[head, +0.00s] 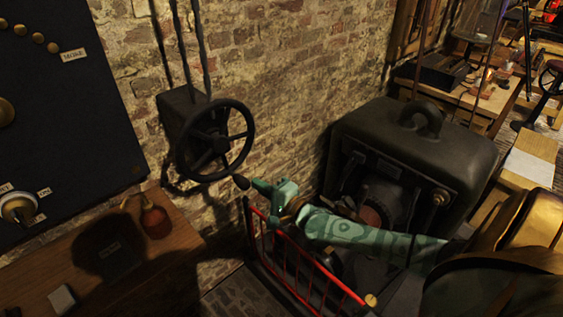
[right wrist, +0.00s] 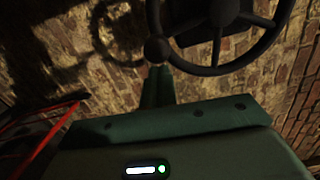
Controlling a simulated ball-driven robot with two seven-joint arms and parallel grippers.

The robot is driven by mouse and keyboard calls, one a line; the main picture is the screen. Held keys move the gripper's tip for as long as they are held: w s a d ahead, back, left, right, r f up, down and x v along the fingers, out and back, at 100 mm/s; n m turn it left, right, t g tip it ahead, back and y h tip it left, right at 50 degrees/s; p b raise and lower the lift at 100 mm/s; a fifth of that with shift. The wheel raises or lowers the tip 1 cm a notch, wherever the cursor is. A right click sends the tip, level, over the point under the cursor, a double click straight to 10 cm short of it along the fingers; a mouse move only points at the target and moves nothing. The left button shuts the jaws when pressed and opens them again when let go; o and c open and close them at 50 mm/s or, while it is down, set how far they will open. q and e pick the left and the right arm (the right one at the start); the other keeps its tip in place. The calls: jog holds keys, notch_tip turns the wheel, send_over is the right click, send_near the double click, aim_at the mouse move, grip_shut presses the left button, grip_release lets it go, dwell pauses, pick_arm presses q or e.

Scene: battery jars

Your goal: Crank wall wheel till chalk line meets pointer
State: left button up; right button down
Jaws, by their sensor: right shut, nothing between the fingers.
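The black wall wheel (head: 243,122) is spoked and sits on a dark box on the brick wall, left of centre in the head view. Its crank knob (head: 241,182) is at the lower right of the rim. The wheel rim (right wrist: 250,60) and the round knob (right wrist: 157,50) also show at the top of the right wrist view. My green right gripper (head: 256,184) is just right of the knob, its shut fingers (right wrist: 158,85) pointing at it with nothing between them. Whether they touch the knob I cannot tell. I cannot make out a chalk line or pointer. My left gripper is out of view.
A red railing (head: 290,272) stands below my right arm. A large dark machine (head: 415,140) stands behind it at right. A wooden bench (head: 180,240) with a small red flask (head: 156,222) is at lower left, under a dark panel (head: 75,120).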

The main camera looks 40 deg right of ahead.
jog(key=s+d+p, duration=0.2)
jog(key=s+d, duration=0.1)
jog(key=s, duration=1.2)
jog(key=w+d+r+n+b, duration=0.2)
jog(key=w+d+r+n, duration=0.15)
jog(key=w, duration=0.25)
jog(key=w+a+f, duration=0.2)
jog(key=w+a, duration=0.4)
jog(key=w, duration=0.3)
jog(key=shift+w+n, duration=0.3)
jog(key=shift+n, duration=0.15)
jog(key=shift+f, duration=0.1)
jog(key=shift+a+f+m, duration=0.25)
jog(key=shift+a+m, duration=0.15)
jog(key=shift+a, duration=0.35)
jog(key=shift+s, duration=0.1)
